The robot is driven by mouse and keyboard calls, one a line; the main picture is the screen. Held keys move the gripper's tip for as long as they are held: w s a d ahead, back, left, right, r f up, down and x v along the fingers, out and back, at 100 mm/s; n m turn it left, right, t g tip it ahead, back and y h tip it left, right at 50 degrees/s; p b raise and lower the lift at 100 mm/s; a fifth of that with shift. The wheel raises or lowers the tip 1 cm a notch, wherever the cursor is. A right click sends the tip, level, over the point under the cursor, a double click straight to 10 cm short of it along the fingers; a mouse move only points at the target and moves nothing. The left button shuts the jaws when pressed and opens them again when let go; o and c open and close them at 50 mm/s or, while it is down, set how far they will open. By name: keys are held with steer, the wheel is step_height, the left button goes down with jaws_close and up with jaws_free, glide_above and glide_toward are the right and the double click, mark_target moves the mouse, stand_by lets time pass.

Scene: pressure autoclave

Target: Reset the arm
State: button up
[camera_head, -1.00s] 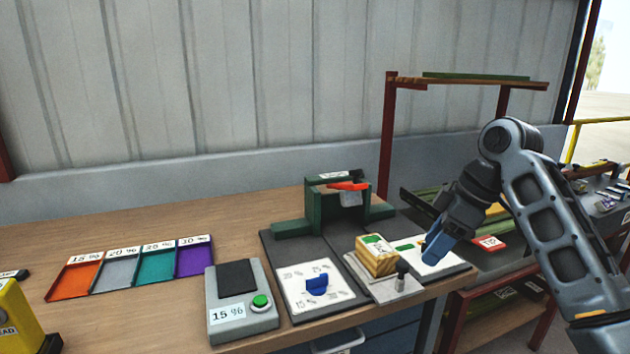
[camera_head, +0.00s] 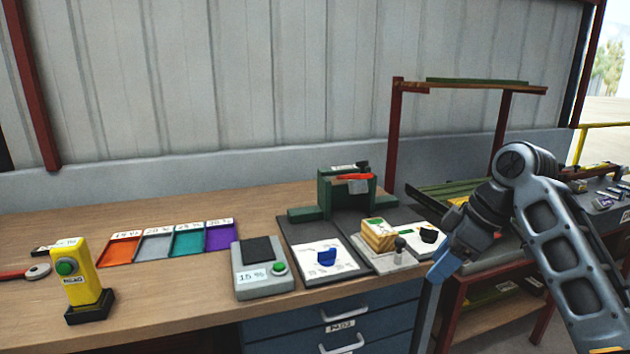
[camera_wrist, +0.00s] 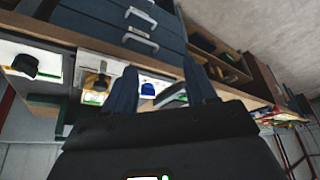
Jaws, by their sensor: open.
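My arm is folded at the right of the head view, with my gripper (camera_head: 440,270) pointing down and left, just off the bench's front edge. The wrist view shows the two fingers of my gripper (camera_wrist: 160,90) apart with nothing held between them. Beyond the fingers the wrist view shows the bench front, its drawers (camera_wrist: 125,30) and the floor, tilted and upside down.
The wooden bench (camera_head: 180,310) holds a yellow button post (camera_head: 78,275), four coloured trays (camera_head: 172,242), a grey 15 % device (camera_head: 262,270), a green press (camera_head: 345,190) and a wooden block (camera_head: 378,236). A red-framed shelf (camera_head: 393,140) stands behind.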

steer(key=s+a+f+m+t+y, duration=0.1)
steer(key=s+a+f+m+t, duration=0.15)
steer(key=a+f, duration=0.35)
steer(key=s+a+f+m+t+y, duration=0.1)
steer(key=s+a+f+m, duration=0.2)
steer(key=f, duration=0.6)
steer(key=s+a+f+m+t+h, duration=0.1)
steer(key=s+f+m+t, duration=0.1)
steer(key=s+f, duration=0.35)
steer(key=s+a+f+m+t+h, duration=0.1)
steer(key=s+f+m+t, duration=0.1)
steer(key=s, duration=0.7)
steer(key=s+d+r+m+t+h, duration=0.1)
steer(key=s+d+m+h, duration=0.1)
steer(key=s, duration=0.7)
steer(key=s+d+r+m+t+h, duration=0.1)
steer(key=s+d+t, duration=0.15)
steer(key=s, duration=0.65)
steer(key=s+d+r+t+h, duration=0.1)
steer(key=s+d+r, duration=0.4)
steer(key=s+r, duration=0.8)
